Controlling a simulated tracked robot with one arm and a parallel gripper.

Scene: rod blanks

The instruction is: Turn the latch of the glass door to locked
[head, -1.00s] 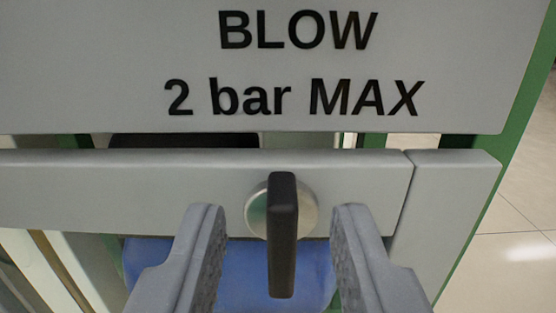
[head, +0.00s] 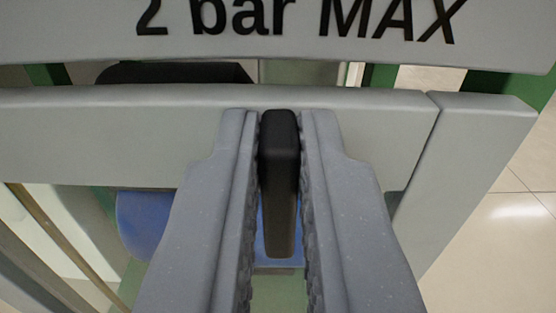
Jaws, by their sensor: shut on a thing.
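The latch (head: 280,190) is a black lever on the grey door rail (head: 120,135) in the head view. It points straight down. My gripper (head: 279,125) is around the upper part of the lever, one finger on each side, and is shut on it. The fingers hide the round metal disc behind the lever. The glass of the door is hard to make out; a blue thing (head: 145,220) and a green surface show below the rail.
A grey panel (head: 80,30) with black lettering, "2 bar MAX", lies just above the rail. Pale tiled floor (head: 500,235) shows at right.

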